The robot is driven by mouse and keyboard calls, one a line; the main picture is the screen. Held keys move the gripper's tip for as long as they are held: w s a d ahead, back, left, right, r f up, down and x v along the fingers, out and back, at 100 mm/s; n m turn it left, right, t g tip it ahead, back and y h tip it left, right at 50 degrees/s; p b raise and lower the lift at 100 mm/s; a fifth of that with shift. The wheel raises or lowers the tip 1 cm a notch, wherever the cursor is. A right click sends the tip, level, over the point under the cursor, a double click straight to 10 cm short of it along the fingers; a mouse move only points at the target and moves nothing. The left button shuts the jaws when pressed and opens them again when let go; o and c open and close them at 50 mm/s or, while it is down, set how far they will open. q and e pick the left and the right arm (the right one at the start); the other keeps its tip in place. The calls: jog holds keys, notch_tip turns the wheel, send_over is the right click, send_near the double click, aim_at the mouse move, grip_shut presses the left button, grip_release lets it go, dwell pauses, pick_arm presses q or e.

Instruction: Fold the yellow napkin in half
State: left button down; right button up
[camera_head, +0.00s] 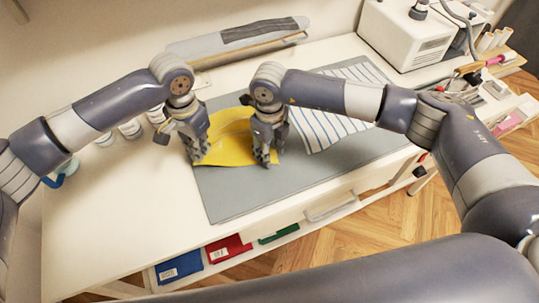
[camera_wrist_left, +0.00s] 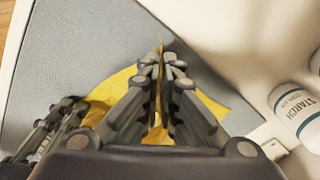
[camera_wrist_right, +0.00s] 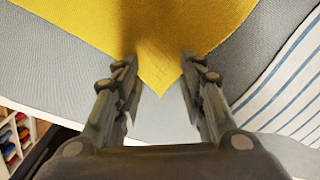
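The yellow napkin (camera_head: 230,140) lies on the grey mat (camera_head: 228,201), with its surface somewhat raised or creased between my two grippers. My left gripper (camera_head: 199,162) is at the napkin's left part. In the left wrist view its fingers (camera_wrist_left: 161,65) are close together with a pinched strip of yellow cloth (camera_wrist_left: 158,120) between them. My right gripper (camera_head: 267,161) is at the napkin's right part, pointing down. In the right wrist view its fingers (camera_wrist_right: 160,72) are apart, on either side of a flat napkin corner (camera_wrist_right: 160,75). The grippers hide parts of the napkin in the head view.
A striped cloth (camera_head: 325,115) lies right of the napkin on the mat. White bottles (camera_wrist_left: 297,108) stand at the left back. An ironing board (camera_head: 235,38) is at the back and a white machine (camera_head: 400,35) at the back right.

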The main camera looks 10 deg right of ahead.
jog(key=shift+f, duration=0.1)
jog(key=shift+c, duration=0.5)
grip_shut()
dwell(0.8)
jog(key=shift+r, duration=2.55)
